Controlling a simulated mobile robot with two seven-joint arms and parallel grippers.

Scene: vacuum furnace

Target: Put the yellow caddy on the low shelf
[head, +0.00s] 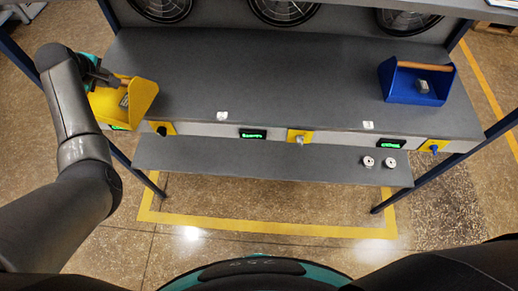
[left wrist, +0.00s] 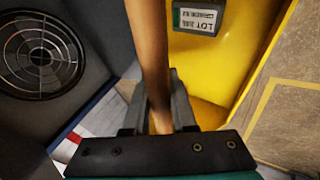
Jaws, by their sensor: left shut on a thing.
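The yellow caddy (head: 143,97) is at the left end of the grey bench top, overlapping its front left corner. I cannot tell whether it touches the bench. A grey block with a "LOT" label (left wrist: 198,16) is inside it. My left gripper (head: 104,78) is shut on the caddy's wooden handle (left wrist: 150,45); its fingers (left wrist: 158,112) flank the handle in the left wrist view. The low shelf (head: 250,160) runs below the bench front, and its left and middle parts are bare. My right gripper is out of view.
A blue caddy (head: 399,88) with a grey block stands at the bench's right end. Two white round pieces (head: 378,162) sit at the low shelf's right end. Knobs and green displays (head: 253,134) line the bench front. Blue legs (head: 150,182) stand at both sides.

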